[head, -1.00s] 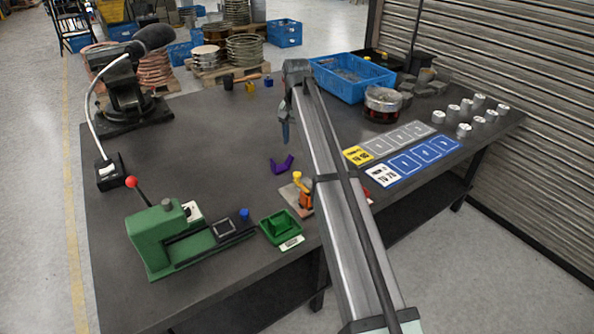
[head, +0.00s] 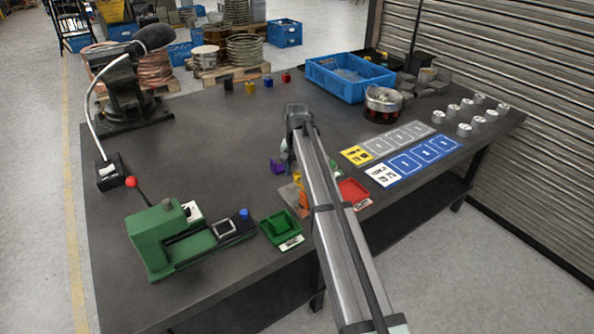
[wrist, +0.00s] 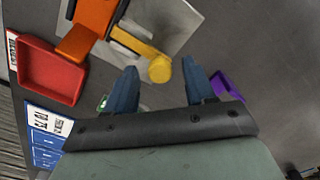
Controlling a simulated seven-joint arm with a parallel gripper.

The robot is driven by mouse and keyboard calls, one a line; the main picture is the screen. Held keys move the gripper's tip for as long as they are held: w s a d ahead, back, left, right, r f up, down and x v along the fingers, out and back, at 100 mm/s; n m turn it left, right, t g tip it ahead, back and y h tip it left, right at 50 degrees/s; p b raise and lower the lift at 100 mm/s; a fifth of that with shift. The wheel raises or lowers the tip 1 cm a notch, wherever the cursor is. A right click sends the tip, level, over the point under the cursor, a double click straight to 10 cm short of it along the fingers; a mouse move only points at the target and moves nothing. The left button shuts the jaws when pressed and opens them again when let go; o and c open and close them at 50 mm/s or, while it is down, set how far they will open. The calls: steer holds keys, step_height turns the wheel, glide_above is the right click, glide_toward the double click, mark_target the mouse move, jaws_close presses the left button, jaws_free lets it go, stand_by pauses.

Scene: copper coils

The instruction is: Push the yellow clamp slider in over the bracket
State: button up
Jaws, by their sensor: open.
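The yellow clamp slider (wrist: 143,55) sticks out of the orange clamp body (wrist: 92,28), its round yellow end towards my gripper. The clamp stands on a grey plate (wrist: 172,20). In the head view the orange clamp (head: 303,202) is partly hidden by my arm. My gripper (wrist: 159,66) is open, with the slider's round end in view between its blue fingertips; I cannot tell whether they touch. In the head view my gripper (head: 287,163) is just behind the clamp. A purple bent piece, possibly the bracket, lies on the table (wrist: 226,87), apart from the clamp.
A red tray (head: 352,193) is right of the clamp, and a green tray (head: 281,228) is at its front left. The green press (head: 165,240) stands farther left. Labelled mats (head: 412,160) lie to the right.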

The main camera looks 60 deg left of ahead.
steer(key=shift+f, duration=0.1)
steer(key=shift+c, duration=0.3)
jaws_close()
stand_by(0.4)
